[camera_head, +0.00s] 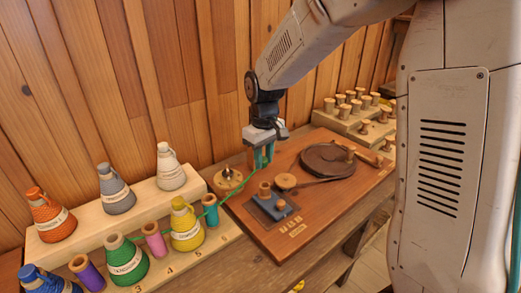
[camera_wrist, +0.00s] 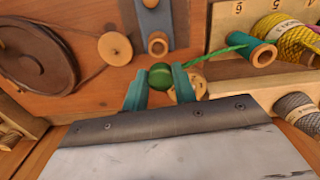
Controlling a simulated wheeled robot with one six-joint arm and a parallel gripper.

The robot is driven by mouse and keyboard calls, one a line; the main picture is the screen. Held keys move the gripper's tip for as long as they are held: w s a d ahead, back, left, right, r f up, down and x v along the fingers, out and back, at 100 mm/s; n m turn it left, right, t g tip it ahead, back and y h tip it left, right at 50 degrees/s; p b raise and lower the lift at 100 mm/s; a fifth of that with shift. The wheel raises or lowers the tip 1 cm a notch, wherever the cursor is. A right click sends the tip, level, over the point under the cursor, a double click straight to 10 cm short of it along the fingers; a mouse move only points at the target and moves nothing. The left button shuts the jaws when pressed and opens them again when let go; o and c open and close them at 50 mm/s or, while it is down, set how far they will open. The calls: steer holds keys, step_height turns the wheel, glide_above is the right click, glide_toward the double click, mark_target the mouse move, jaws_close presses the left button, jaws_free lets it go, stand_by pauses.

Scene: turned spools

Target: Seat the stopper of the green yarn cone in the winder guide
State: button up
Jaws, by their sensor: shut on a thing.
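The green yarn cone (camera_head: 125,261) stands in the front row of the stepped wooden rack at the left. My gripper (camera_head: 264,157) is shut on the round green stopper (camera_wrist: 160,77), which sits between the teal fingertips in the wrist view. A green yarn strand (camera_wrist: 222,52) runs from the stopper side toward the rack. In the wrist view the guide (camera_wrist: 190,89) is partly hidden behind a finger. The stopper appears apart from the guide.
The winder board (camera_head: 287,236) carries a dark wheel (camera_head: 326,160), a belt and a small blue block with spools. A teal spool (camera_head: 210,210) and the yellow cone (camera_head: 186,226) stand close to the strand. A wooden wall rises behind. More spools (camera_head: 356,105) stand at the back right.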

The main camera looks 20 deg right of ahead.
mark_target(266, 166)
steer(key=shift+d+f, duration=0.2)
steer(key=shift+f, duration=2.4)
steer(key=shift+s, duration=0.25)
steer(key=shift+f, duration=0.1)
steer(key=shift+f, duration=1)
steer(key=o, duration=1.4)
steer(key=shift+r, duration=0.1)
